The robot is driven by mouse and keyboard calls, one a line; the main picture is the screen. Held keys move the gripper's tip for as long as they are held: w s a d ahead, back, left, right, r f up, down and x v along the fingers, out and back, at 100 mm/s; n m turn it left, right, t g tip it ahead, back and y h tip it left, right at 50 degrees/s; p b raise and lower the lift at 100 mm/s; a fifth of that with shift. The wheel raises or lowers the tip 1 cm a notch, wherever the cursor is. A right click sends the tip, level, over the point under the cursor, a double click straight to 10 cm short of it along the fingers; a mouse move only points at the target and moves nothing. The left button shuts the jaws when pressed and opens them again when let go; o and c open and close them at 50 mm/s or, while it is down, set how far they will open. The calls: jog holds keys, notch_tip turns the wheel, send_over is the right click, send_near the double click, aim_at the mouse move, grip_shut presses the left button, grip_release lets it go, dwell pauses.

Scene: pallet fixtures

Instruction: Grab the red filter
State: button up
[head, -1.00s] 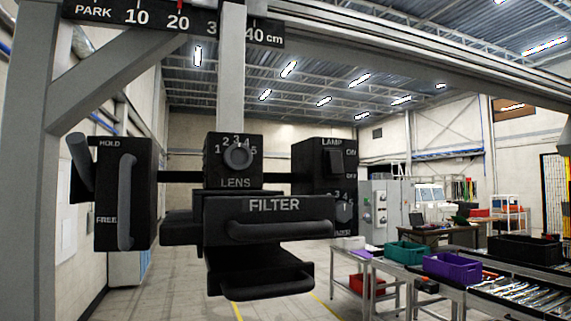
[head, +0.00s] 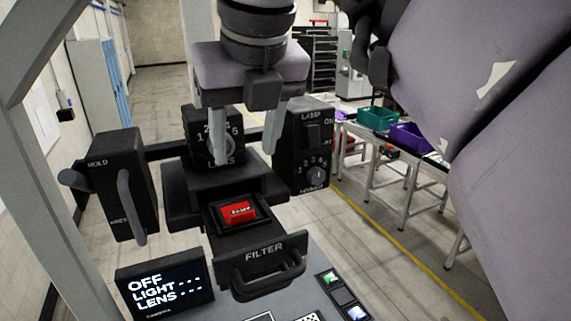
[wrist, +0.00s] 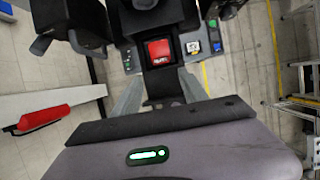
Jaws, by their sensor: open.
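The red filter (head: 238,211) is a small red block with a pale label. It sits in the black drawer marked FILTER (head: 262,262), which stands out toward me with its bar handle in front. It also shows in the wrist view (wrist: 159,51), just beyond the fingers. My gripper (head: 246,157) is open, with its two grey fingers pointing down above and behind the filter in the head view. Nothing is between the fingers. In the wrist view my gripper (wrist: 160,85) has its fingers spread either side of the drawer line.
The LENS dial box (head: 213,145) is partly behind my fingers, and the LAMP box (head: 310,145) stands close on the right. A HOLD lever box (head: 125,185) is at left. A display (head: 165,290) reads OFF, LIGHT, LENS.

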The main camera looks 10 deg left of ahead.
jog(key=d+x, duration=0.1)
jog(key=x, duration=0.3)
jog(key=b, duration=0.1)
send_over(240, 210)
jog(key=s, duration=0.2)
jog(key=f, duration=0.5)
jog(key=shift+s+d, duration=0.1)
jog(key=shift+s, duration=0.1)
jog(key=f, duration=0.1)
jog(key=w+d+f, duration=0.1)
jog(key=f, duration=0.1)
jog(key=shift+w+d+f, duration=0.15)
jog(key=shift+w+f, duration=0.05)
jog(key=shift+f, duration=0.15)
jog(key=shift+w+a+f, duration=0.25)
jog(key=shift+a+f, duration=0.25)
jog(key=shift+f, duration=0.35)
jog(key=shift+a, duration=0.2)
jog(key=shift+d, duration=0.3)
jog(key=c, duration=1)
jog(key=shift+a+r, duration=0.1)
jog(key=shift+a, duration=0.1)
grip_shut()
